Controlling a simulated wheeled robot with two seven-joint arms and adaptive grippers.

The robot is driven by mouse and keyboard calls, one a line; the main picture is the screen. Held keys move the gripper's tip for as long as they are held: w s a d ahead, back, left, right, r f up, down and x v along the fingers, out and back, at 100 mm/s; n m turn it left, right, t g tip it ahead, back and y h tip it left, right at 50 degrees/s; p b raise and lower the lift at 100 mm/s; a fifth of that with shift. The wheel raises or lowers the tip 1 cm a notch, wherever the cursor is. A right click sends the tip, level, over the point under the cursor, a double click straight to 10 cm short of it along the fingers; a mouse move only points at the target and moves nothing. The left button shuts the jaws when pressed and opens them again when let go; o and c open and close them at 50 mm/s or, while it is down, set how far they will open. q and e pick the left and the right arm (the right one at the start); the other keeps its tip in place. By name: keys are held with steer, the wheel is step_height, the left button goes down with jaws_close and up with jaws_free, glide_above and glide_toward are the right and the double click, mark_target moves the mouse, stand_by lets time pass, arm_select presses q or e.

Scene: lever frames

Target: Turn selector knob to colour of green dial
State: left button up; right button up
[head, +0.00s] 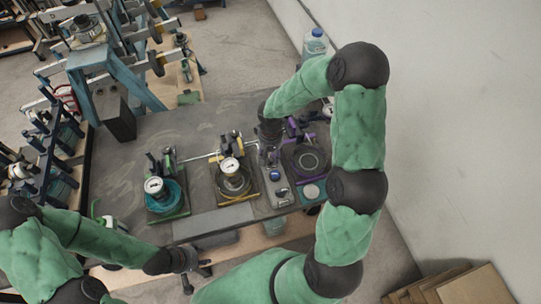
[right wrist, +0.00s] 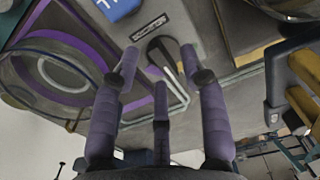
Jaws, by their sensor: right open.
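The selector panel (head: 279,189) is a narrow grey box on the table between the yellow and purple frames, with blue marks on it. In the right wrist view, the selector knob (right wrist: 165,55) is dark with a pale pointer stripe. My right gripper (right wrist: 160,62) is open, its purple fingers on either side of the knob; contact cannot be told. In the head view the right gripper (head: 270,146) is at the panel's far end, partly hiding it. A white-faced dial (head: 154,185) stands on the green frame (head: 168,200) at left. My left gripper (head: 192,265) is off the table's front edge, its fingers unclear.
Another white-faced dial (head: 229,164) stands on the yellow frame (head: 235,184). The purple frame (head: 308,160) is right of the panel, close under my right arm. A blue stand (head: 135,72) and racks are at back left.

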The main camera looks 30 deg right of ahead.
steer(key=shift+f, duration=0.45)
jaws_close()
steer(key=shift+n, duration=0.3)
steer(key=n, duration=0.4)
steer(key=shift+w, duration=0.1)
steer(key=n+p, duration=0.1)
steer(key=n, duration=0.4)
steer(key=shift+w, duration=0.1)
steer(key=shift+n, duration=0.3)
